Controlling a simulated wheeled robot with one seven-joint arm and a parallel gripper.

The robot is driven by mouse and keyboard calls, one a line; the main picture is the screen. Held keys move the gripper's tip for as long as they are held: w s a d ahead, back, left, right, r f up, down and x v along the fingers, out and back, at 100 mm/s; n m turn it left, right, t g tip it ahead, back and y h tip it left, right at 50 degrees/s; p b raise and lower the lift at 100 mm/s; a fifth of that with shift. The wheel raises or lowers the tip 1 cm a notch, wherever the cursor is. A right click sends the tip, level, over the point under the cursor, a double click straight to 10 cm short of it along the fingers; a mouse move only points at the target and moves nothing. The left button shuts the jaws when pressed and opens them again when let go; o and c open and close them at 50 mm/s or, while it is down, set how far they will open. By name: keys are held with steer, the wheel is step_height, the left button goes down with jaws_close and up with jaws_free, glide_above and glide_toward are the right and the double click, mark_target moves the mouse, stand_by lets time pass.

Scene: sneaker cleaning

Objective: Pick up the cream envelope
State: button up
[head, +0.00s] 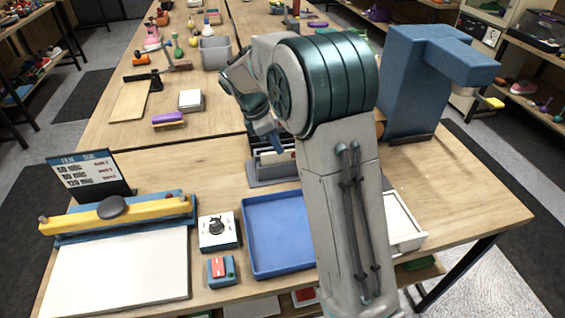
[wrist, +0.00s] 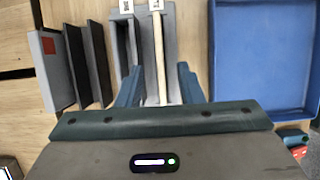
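A thin cream strip, which looks like the cream envelope (wrist: 159,60) seen edge-on, stands upright in a slot of a grey rack (wrist: 170,25) in the wrist view. My gripper (wrist: 159,76) is open, with one blue finger on each side of that slot. The fingers look apart from the envelope; their exact height over it is hard to tell. In the head view, the rack (head: 272,181) stands behind the blue tray, and my gripper (head: 272,140) points down over it. My arm hides part of the rack there.
Dark upright panels (wrist: 80,65) and a grey panel with a red mark (wrist: 48,70) stand left of the slot. The blue tray (head: 275,235) lies close by, empty where visible. A dial box (head: 217,232) and a yellow-barred press (head: 120,215) are further left.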

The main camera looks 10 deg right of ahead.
mark_target(282, 163)
steer(key=x, duration=0.4)
steer(key=shift+d+f, duration=0.15)
steer(key=shift+f, duration=0.25)
steer(key=shift+f, duration=0.2)
stand_by(0.3)
jaws_close()
